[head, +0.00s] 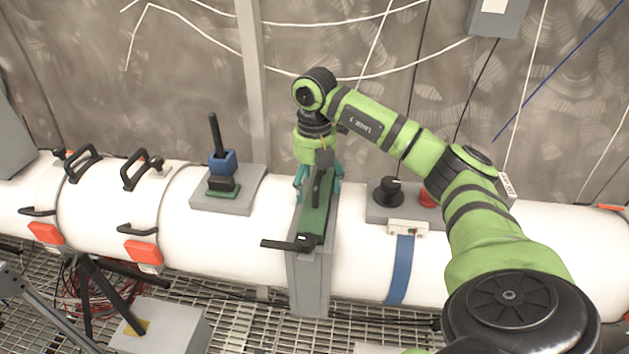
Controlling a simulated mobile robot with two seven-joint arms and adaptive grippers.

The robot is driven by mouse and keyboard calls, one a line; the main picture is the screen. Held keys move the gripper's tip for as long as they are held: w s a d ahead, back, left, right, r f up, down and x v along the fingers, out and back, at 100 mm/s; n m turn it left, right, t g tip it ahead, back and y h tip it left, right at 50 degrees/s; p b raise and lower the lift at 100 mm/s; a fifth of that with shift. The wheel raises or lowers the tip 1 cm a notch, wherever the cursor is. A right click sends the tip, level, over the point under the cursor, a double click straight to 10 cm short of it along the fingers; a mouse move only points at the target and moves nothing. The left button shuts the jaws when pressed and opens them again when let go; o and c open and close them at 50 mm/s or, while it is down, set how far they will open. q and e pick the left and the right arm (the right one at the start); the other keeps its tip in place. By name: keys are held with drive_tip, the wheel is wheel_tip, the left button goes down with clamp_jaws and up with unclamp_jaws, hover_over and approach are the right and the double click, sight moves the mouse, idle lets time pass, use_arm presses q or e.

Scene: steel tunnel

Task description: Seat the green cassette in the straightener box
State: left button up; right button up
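The green cassette (313,222) lies lengthwise in the top of the grey straightener box (311,283), with a black handle (318,187) standing up from it. How deep it sits in the box I cannot tell. A black lever (283,244) sticks out to the left at the box's near end. My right gripper (319,190) points down over the cassette's far half. Its teal fingers are spread, one on each side of the handle, and look apart from it. My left gripper is not in view.
The box sits across a long white pipe (243,241). Left of it, a grey plate (238,203) carries a blue block with a black rod (222,160). Right of it, another plate holds a black knob (388,191) and a red button (427,198).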

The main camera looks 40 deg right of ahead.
drive_tip(key=shift+s, duration=0.1)
drive_tip(key=shift+r, duration=0.3)
drive_tip(key=shift+r+p, duration=0.55)
drive_tip(key=shift+r, duration=0.05)
drive_tip(key=shift+r+b, duration=0.35)
drive_tip(key=shift+b, duration=0.35)
wheel_tip(320, 180, up, 4)
drive_tip(key=shift+f, duration=0.1)
wheel_tip(320, 180, up, 7)
drive_tip(key=p, duration=0.1)
